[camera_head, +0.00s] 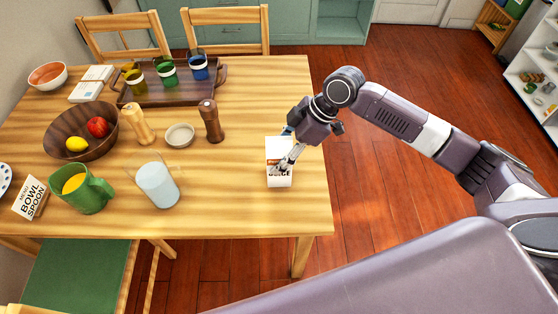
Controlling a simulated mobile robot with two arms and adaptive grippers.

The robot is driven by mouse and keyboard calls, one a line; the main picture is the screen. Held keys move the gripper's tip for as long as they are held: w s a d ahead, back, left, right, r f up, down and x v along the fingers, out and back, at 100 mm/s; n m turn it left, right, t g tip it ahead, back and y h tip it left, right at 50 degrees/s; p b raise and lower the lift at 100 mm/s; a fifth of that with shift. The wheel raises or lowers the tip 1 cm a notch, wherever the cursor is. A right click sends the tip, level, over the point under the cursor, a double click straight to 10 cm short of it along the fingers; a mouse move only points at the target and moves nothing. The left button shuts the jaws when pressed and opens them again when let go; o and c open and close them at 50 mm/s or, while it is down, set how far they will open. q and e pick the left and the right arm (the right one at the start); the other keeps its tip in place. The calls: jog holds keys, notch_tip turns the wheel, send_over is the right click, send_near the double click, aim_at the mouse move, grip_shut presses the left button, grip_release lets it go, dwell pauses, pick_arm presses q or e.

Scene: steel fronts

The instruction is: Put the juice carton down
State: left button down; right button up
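The juice carton (279,176) is a white box with dark lettering low on its front. It is at the right edge of the wooden table (235,205), upright. My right gripper (288,146) reaches in from the right with its fingers at the carton's upper part, and looks closed on it. The fingers hide part of the carton's side. I cannot tell for sure whether the carton's base touches the tabletop. My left gripper is not in view.
A glass pitcher (158,186), a green mug (83,189), a brown pepper mill (211,122), a small dish (180,136) and a wooden bowl of fruit (62,132) stand to the left. A tray (190,92) with cups is behind. The tabletop between pitcher and carton is clear.

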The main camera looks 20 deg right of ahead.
grip_shut()
jog(key=shift+w+r, duration=0.1)
